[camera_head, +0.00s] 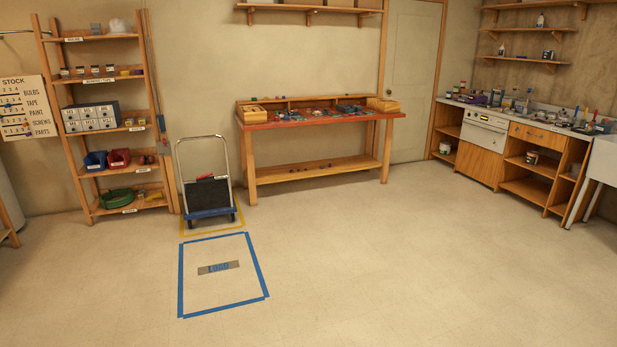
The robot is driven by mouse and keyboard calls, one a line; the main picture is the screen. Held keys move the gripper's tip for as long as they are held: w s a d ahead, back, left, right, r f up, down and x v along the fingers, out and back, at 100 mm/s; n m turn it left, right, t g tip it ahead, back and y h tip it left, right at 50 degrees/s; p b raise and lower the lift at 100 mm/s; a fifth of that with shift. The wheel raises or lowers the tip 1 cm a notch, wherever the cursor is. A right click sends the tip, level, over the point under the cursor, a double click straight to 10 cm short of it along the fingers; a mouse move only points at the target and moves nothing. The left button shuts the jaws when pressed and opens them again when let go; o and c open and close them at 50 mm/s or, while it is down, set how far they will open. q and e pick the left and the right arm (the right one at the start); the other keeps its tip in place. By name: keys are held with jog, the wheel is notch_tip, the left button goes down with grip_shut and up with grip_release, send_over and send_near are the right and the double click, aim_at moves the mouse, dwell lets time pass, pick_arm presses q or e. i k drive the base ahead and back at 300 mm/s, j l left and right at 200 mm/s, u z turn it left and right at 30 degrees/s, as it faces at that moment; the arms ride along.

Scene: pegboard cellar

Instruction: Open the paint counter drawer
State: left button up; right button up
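The paint counter (550,121) runs along the right wall, with bottles, cans and brushes on its top. A wooden drawer front (538,136) with a small dark handle sits just under the counter top, above an open shelf bay. The drawer looks shut, flush with the counter face. To its left is a white panel unit (485,131) with a wooden door below. Neither of my grippers shows in the head view, and the counter stands well away across the room.
Open floor (400,255) lies between me and the counter. A hand trolley (208,195) stands behind a blue taped square (223,274). A workbench (318,118) stands at the back wall, shelving (108,125) at left. A white table (604,160) edges in at right.

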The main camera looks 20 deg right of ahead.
aim_at(554, 141)
jog(key=i+l+z, duration=0.35)
jog(key=z, duration=0.15)
jog(key=i+l+z, duration=0.25)
jog(key=i+z, duration=0.6)
jog(key=i, duration=5.2)
jog(key=i+z, duration=0.15)
jog(key=i, duration=0.5)
jog(key=i+j+z, duration=0.2)
jog(key=i, duration=0.45)
jog(key=i+j+z, duration=0.25)
jog(key=i+z, duration=0.15)
jog(key=i+j+z, duration=0.35)
jog(key=i, duration=0.25)
jog(key=i+j+z, duration=0.4)
jog(key=j, duration=0.25)
